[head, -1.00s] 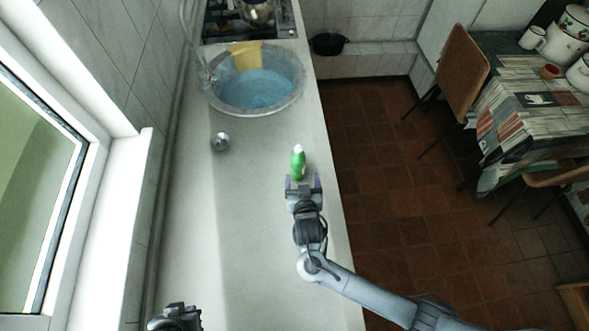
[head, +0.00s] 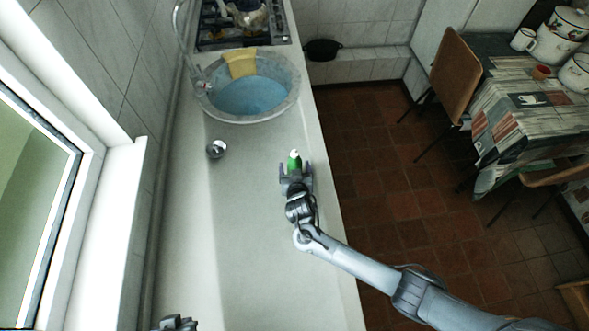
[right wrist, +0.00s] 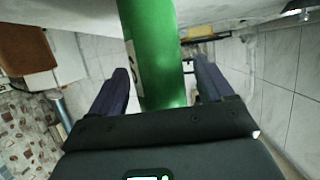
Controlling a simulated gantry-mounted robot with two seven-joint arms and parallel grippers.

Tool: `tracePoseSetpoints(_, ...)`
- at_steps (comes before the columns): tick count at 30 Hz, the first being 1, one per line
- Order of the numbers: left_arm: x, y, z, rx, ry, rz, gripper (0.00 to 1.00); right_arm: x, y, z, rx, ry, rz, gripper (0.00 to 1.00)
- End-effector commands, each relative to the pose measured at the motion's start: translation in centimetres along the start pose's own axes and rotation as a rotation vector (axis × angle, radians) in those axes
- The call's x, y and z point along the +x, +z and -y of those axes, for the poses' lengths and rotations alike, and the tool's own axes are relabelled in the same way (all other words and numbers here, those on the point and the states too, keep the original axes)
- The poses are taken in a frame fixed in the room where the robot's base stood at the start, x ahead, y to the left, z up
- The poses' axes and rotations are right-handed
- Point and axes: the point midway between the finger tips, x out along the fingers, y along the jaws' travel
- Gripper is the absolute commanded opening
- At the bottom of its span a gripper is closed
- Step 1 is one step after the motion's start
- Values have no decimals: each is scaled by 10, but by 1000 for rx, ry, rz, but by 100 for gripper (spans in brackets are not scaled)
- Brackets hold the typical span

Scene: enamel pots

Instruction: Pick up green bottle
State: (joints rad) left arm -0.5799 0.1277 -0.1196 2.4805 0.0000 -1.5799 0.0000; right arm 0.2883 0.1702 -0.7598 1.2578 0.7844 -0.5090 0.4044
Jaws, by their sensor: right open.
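The green bottle (head: 294,161) with a white cap stands on the counter near its right edge in the head view. In the right wrist view the green bottle (right wrist: 155,50) fills the middle, between the two fingers. My right gripper (head: 296,171) is open around the bottle, with a finger on each side; the wrist view shows gaps between the fingers (right wrist: 160,88) and the bottle. The bottle's lower part is hidden by the gripper in the head view. My left gripper (head: 176,322) only partly shows at the bottom edge, and its fingers cannot be made out.
A small metallic round object (head: 217,148) lies on the counter (head: 240,220) to the left of the bottle. A round sink (head: 285,105) with blue inside and a yellow cloth (head: 240,63) is behind. The front counter is clear.

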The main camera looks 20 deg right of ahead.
Motion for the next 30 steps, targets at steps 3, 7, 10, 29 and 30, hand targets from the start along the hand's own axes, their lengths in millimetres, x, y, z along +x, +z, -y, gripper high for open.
tracePoseSetpoints(3, 0, 0, -1, -3, 2, 0, 0, 4, 0, 0, 1, 0, 0, 80)
tracePoseSetpoints(7, 0, 0, -2, -7, 6, -1, 0, 4, 0, 0, 1, -1, 0, 80)
tracePoseSetpoints(10, 0, -1, -3, -11, 9, -1, 0, 4, 0, 0, 1, -1, 0, 76)
tracePoseSetpoints(29, 0, 0, -1, -3, 3, 0, 0, 4, -1, 0, 2, -1, -2, 14)
tracePoseSetpoints(30, 0, 0, -1, -2, 2, 0, 0, 3, -2, 0, 2, -1, -2, 14)
